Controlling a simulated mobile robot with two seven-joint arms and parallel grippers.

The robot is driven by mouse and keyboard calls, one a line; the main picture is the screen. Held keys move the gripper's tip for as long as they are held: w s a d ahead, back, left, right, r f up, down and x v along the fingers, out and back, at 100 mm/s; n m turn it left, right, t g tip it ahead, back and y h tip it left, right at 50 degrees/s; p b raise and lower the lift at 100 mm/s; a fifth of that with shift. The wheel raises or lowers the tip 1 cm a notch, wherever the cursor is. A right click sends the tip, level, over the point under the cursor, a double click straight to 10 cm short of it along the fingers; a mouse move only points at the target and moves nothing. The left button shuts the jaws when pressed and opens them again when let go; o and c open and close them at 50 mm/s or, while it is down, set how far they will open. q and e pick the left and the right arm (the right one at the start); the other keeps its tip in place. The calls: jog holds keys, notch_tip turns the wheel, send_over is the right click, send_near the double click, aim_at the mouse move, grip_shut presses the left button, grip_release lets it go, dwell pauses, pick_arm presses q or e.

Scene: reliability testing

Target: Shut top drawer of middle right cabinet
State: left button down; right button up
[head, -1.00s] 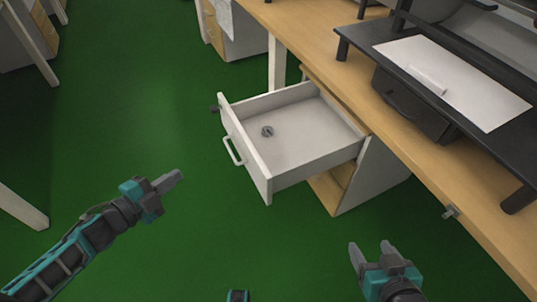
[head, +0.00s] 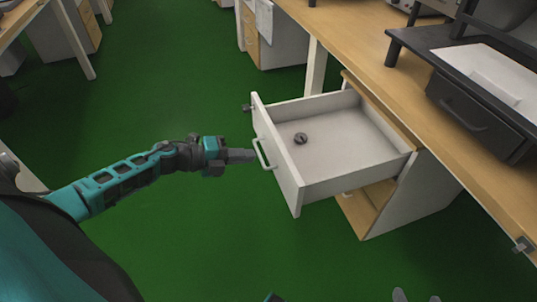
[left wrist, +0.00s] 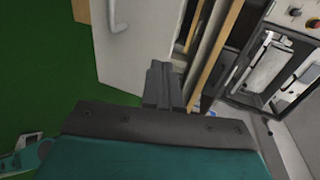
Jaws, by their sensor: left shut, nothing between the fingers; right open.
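The white top drawer (head: 285,165) of the cabinet (head: 415,200) is pulled far out, with a white handle (head: 263,153) on its front. A small dark round object (head: 300,138) lies inside it. My left gripper (head: 252,156) is shut and empty, its fingertips at the drawer front near the handle; I cannot tell if they touch. In the left wrist view the shut fingers (left wrist: 160,70) are beside the drawer front (left wrist: 140,45), with the handle (left wrist: 115,18) to their left. My right gripper (head: 415,297) is open at the bottom edge, only its fingertips showing.
The wooden desk (head: 370,62) runs above the cabinet, with a black stand (head: 420,45) and a dark tray unit (head: 475,120) on it. A desk leg (head: 315,68) stands behind the drawer. Green floor (head: 170,90) is clear to the left.

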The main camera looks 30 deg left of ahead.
aim_at(280, 152)
pick_arm(q)
jog(key=x, duration=0.4)
jog(key=r+x, duration=0.1)
jog(key=x, duration=0.1)
jog(key=shift+w+d+b, duration=0.15)
jog(key=shift+w+b, duration=0.15)
jog(key=shift+b, duration=0.1)
pick_arm(e)
jog(key=shift+w+a+f, duration=0.15)
jog(key=shift+a, duration=0.2)
